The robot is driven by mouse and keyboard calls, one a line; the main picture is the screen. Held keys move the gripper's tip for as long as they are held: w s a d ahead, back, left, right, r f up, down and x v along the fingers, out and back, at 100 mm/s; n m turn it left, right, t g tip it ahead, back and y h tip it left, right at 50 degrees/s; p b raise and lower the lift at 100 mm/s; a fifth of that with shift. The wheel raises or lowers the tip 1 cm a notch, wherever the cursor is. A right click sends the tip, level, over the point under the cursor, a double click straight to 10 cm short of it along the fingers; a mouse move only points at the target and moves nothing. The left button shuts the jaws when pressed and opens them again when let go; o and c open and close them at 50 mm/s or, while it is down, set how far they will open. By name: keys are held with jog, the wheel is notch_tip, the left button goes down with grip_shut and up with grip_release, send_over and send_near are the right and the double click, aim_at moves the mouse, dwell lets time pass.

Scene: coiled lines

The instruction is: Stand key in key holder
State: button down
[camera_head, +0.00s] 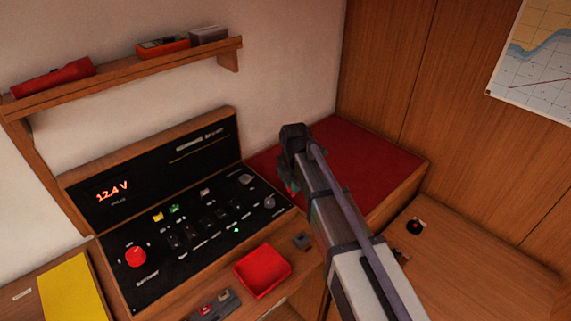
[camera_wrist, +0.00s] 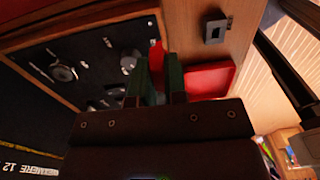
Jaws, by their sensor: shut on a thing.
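My gripper (camera_wrist: 160,85) is shut on a red key (camera_wrist: 156,54), whose upper part shows between the green fingers in the wrist view. The rest of the key is hidden by the fingers. In the head view only a little of my gripper (camera_head: 292,187) shows beside my arm, above the right end of the black panel. A small grey block with a dark slot, which looks like the key holder (camera_head: 301,241), sits on the wooden surface right of the panel. The key holder also shows in the wrist view (camera_wrist: 215,28), apart from the key.
A red tray (camera_head: 262,271) lies in front of the key holder. The black panel (camera_head: 190,240) with a red knob (camera_head: 135,257) and switches stands left. A shelf (camera_head: 130,73) hangs above. A yellow book (camera_head: 68,290) lies at lower left.

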jog(key=s+d, duration=0.3)
jog(key=s, duration=0.7)
jog(key=b, duration=0.6)
send_over(302, 232)
jog(key=s, duration=0.2)
notch_tip(302, 232, down, 7)
jog(key=shift+s+r, duration=0.1)
jog(key=shift+f+b, duration=0.45)
jog(key=shift+b, duration=0.1)
jog(key=shift+f+b, duration=1.25)
dwell(0.9)
jog(key=c, duration=1.1)
grip_release()
jog(key=shift+r, duration=0.2)
